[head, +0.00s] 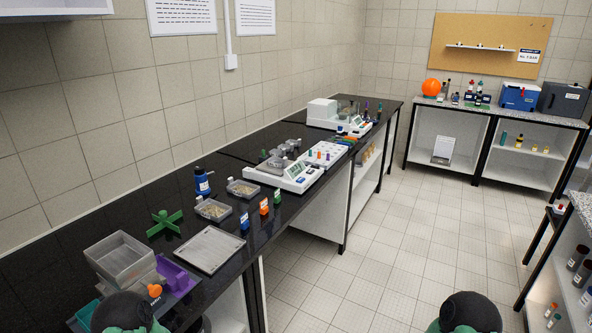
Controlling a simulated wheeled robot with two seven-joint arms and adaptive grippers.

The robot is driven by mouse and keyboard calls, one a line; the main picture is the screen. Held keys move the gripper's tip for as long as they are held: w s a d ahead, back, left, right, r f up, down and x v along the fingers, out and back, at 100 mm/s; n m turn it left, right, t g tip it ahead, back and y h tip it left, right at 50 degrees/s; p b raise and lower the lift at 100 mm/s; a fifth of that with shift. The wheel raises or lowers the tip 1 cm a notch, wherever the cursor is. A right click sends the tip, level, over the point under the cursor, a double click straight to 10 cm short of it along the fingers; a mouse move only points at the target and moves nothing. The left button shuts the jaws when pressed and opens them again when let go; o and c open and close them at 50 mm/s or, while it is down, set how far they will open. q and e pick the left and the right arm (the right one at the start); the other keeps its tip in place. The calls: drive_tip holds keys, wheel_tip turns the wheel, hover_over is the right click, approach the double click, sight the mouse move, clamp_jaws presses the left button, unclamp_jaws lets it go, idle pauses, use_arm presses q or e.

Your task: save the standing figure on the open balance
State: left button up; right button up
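A white balance-like device (288,181) with a small lit green display (297,170) stands on the black bench, past the middle of the near run. The figure on the display is too small to read. Grey round pieces (284,152) stand on or just behind it. A second white device (335,122) with a boxy rear part stands farther along the bench. I cannot tell for certain which of the two is the open balance. Neither gripper is in view; only rounded dark parts of my arms show at the bottom edge.
A white tray (319,157) with coloured pieces is beside the nearer device. Closer are clear tubs (213,209), a blue bottle (202,182), small coloured bottles (264,206), a green cross-shaped stand (164,224), a flat grey tray (210,249) and a clear bin (120,259). The tiled floor (390,235) is free.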

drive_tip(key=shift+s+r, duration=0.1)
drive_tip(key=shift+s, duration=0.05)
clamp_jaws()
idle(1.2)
